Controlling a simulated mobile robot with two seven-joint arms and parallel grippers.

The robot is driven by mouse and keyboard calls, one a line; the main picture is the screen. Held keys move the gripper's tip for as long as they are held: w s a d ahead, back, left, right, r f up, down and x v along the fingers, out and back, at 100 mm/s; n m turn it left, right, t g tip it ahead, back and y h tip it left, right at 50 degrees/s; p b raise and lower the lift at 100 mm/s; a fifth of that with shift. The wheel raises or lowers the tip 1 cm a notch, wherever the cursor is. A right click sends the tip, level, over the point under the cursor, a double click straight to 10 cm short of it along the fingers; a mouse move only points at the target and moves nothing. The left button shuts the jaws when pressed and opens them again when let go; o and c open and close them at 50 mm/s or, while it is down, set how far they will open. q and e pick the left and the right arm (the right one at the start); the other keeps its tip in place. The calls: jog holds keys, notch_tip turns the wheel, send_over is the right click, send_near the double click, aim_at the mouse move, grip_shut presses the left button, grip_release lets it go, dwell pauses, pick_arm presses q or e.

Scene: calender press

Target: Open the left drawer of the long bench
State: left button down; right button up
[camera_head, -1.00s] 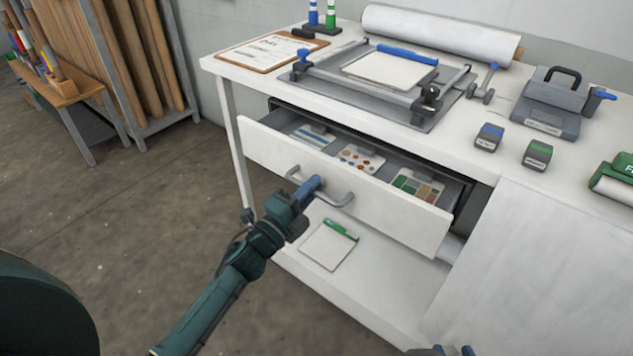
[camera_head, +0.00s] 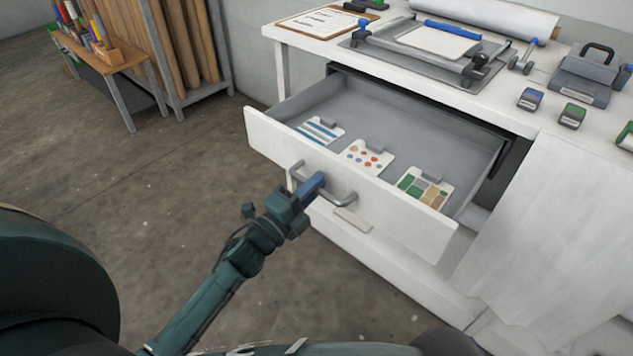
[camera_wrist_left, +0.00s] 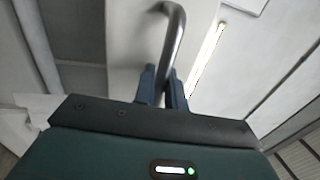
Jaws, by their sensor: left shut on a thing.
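The left drawer (camera_head: 385,199) of the long white bench (camera_head: 545,122) stands pulled well out, with its grey inside showing. In it lie a blue-striped card (camera_head: 320,131), a card with coloured dots (camera_head: 367,157) and a card with coloured patches (camera_head: 425,188). My left gripper (camera_head: 312,187) is shut on the drawer's grey bar handle (camera_head: 341,199). The left wrist view shows the handle (camera_wrist_left: 176,38) between the two blue fingers (camera_wrist_left: 162,88). My right gripper does not show.
The bench top holds a press frame (camera_head: 436,48), a clipboard (camera_head: 327,21), a grey device (camera_head: 592,75) and small labelled boxes (camera_head: 530,99). A wooden side table (camera_head: 105,60) and a rack with upright rolls (camera_head: 180,45) stand at the back left. The floor left of the drawer is clear.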

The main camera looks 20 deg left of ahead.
pick_arm(q)
jog(key=shift+s+a, duration=0.15)
jog(key=shift+s, duration=0.1)
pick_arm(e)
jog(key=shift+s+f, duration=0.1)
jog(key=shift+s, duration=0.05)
pick_arm(q)
jog(key=c, duration=1.6)
grip_release()
jog(key=shift+c, duration=0.2)
jog(key=shift+o, duration=0.5)
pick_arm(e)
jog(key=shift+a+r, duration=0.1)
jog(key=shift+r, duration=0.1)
pick_arm(q)
jog(key=shift+s, duration=0.1)
jog(key=b+v, duration=0.1)
jog(key=v, duration=1.2)
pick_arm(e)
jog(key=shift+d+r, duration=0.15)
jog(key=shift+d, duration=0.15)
